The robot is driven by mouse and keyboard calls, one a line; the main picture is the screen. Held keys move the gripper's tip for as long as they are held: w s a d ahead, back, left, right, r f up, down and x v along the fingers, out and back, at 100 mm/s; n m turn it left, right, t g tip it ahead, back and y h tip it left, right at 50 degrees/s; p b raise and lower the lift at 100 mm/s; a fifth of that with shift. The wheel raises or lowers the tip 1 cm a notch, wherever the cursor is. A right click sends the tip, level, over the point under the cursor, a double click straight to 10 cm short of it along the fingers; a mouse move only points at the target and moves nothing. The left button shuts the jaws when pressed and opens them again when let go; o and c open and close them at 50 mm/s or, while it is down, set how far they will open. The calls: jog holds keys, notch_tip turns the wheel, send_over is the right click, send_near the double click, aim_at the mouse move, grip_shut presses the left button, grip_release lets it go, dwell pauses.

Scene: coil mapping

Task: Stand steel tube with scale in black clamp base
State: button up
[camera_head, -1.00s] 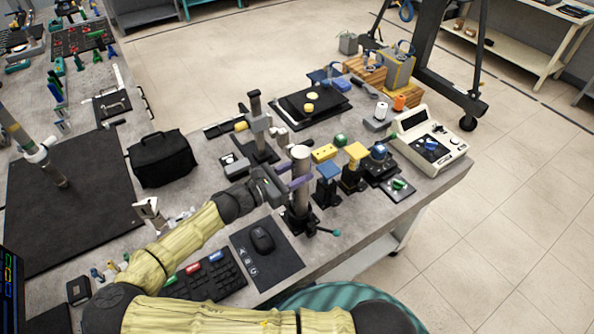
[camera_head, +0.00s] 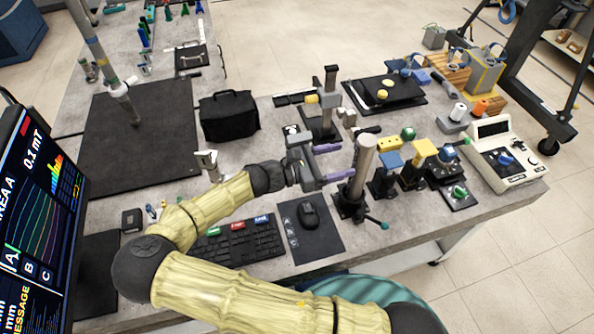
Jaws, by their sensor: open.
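The steel tube (camera_head: 361,165) stands in the black clamp base (camera_head: 347,208) near the front edge of the bench. It leans slightly right in the picture, much as other posts do, so I cannot tell any true tilt. Its scale marks are too small to make out. The base has a side lever with a green knob. My gripper (camera_head: 338,161) is open, with its two purple fingers pointing right, at the left of the tube. The fingers look empty and just clear of the tube, though depth is hard to judge.
A mouse (camera_head: 308,215) on a dark pad and a keyboard (camera_head: 238,243) lie left of the base. Blue (camera_head: 388,167) and yellow (camera_head: 418,160) topped stands are close on the right. A black post stand (camera_head: 328,100) is behind. A black bag (camera_head: 228,117) sits at the back left.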

jog(key=b+v, duration=0.2)
jog(key=v, duration=0.9)
dwell(0.9)
jog(key=s+d+f+m+g+y, duration=0.2)
jog(key=d+f+m+g+y, duration=0.25)
jog(key=d, duration=0.25)
jog(key=s+d+f+m+g+y, duration=0.3)
jog(key=d+m+g+y, duration=0.1)
jog(key=d+m+y, duration=0.25)
jog(key=s+d+r+m+t+y, duration=0.3)
jog(key=r+m+t+y, duration=0.2)
jog(key=r+m, duration=0.4)
jog(key=shift+s+d+m+y, duration=0.4)
jog(key=shift+m+y, duration=0.2)
jog(key=shift+m, duration=0.2)
